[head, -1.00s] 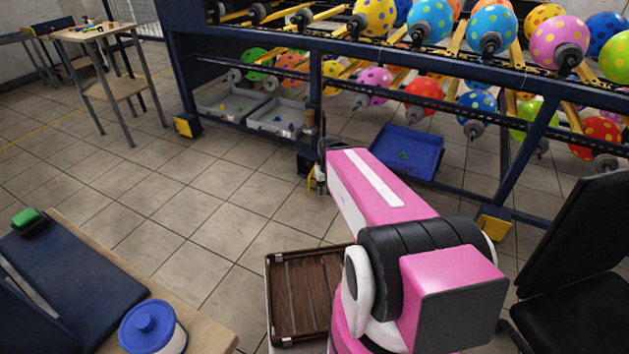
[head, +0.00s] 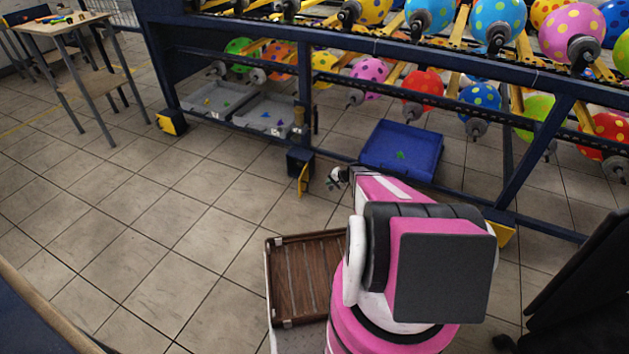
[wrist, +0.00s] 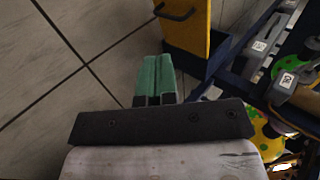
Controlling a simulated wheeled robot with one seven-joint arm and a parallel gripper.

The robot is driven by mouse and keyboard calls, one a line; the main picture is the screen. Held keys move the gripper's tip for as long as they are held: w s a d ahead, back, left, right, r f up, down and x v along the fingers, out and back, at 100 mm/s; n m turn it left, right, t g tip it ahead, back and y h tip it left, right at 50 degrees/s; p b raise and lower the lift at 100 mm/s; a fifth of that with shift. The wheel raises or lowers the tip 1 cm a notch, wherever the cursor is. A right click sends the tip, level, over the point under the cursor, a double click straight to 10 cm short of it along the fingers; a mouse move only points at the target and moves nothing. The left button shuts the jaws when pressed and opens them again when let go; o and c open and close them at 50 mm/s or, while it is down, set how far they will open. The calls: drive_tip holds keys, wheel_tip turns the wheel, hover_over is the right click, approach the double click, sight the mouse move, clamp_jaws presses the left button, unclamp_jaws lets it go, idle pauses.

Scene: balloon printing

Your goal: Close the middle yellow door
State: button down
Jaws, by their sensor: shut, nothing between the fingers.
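The middle yellow door (head: 303,180) stands open, swung outward from its dark blue box (head: 296,160) at the foot of the rack. In the wrist view the yellow door (wrist: 186,30) rises just beyond my fingertips, with a black bar handle (wrist: 176,13) on its left face. My gripper (head: 332,181) is low, to the right of the door in the head view and apart from it. In the wrist view its green fingers (wrist: 158,75) are together and empty. Whether they touch the door's lower edge is hard to tell there.
The blue balloon rack frame (head: 350,162) runs behind. A blue tray (head: 425,155) lies right of the gripper, and grey trays (head: 262,118) lie left. Other yellow doors are at left (head: 174,122) and right (head: 502,234). Tiled floor left of the door is clear.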

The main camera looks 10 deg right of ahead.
drive_tip(key=w+r+x, duration=0.1)
drive_tip(key=w+x, duration=0.1)
drive_tip(key=x, duration=1.2)
drive_tip(key=shift+w+d+m, duration=0.3)
drive_tip(key=shift+w, duration=0.15)
drive_tip(key=shift+a, duration=0.1)
